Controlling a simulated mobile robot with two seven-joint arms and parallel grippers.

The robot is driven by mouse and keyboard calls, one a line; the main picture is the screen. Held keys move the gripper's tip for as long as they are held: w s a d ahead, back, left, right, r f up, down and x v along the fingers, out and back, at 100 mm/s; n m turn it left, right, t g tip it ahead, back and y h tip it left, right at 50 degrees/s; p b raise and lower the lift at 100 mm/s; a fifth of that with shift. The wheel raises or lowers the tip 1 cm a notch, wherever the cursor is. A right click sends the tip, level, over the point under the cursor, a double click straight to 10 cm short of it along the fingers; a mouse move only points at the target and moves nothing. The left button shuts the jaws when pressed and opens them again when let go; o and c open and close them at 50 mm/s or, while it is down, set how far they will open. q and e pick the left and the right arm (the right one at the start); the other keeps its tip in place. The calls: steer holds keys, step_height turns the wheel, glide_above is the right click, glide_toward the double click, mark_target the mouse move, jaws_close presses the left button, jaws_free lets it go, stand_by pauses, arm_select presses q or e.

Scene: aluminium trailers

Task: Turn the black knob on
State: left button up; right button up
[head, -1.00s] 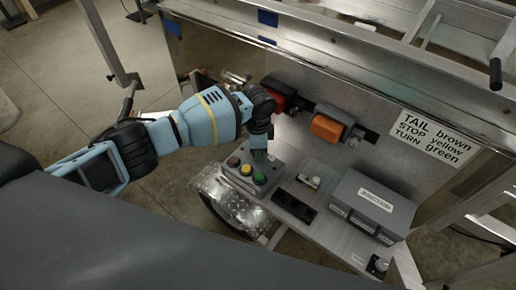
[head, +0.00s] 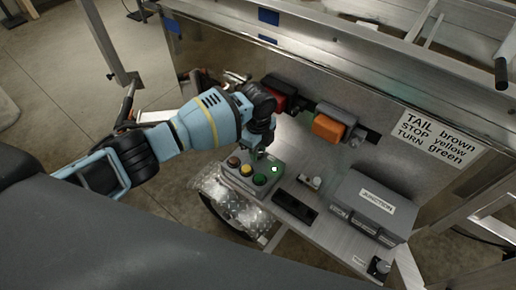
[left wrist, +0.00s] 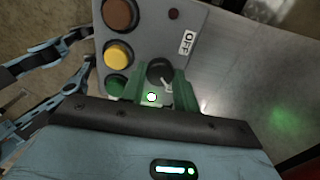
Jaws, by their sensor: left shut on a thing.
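A grey control box (head: 236,181) stands on the metal shelf. It has brown (head: 233,162), yellow (head: 246,170) and green (head: 259,180) buttons. In the left wrist view the black knob (left wrist: 159,69) is on the box, beside the green button (left wrist: 116,86) and near an "OFF" label (left wrist: 188,42). My left gripper (left wrist: 158,88) has its green fingers on both sides of the knob and is shut on it. Part of the knob is hidden by the fingers. In the head view my left gripper (head: 263,155) covers the knob. My right gripper is not in view.
A dark red lamp (left wrist: 173,14) is on the box. Red (head: 284,93) and orange (head: 329,127) lights are on the panel behind. A grey junction box (head: 372,202), a black tray (head: 295,206) and another small dark knob (head: 379,265) are to the right.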

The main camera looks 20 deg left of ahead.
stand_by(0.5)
arm_select(q)
steer(key=o, duration=1)
steer(key=shift+r, duration=0.1)
steer(key=shift+r, duration=0.3)
step_height(320, 180, up, 6)
steer(key=shift+r+p, duration=0.1)
steer(key=shift+p, duration=0.25)
steer(key=shift+r, duration=0.45)
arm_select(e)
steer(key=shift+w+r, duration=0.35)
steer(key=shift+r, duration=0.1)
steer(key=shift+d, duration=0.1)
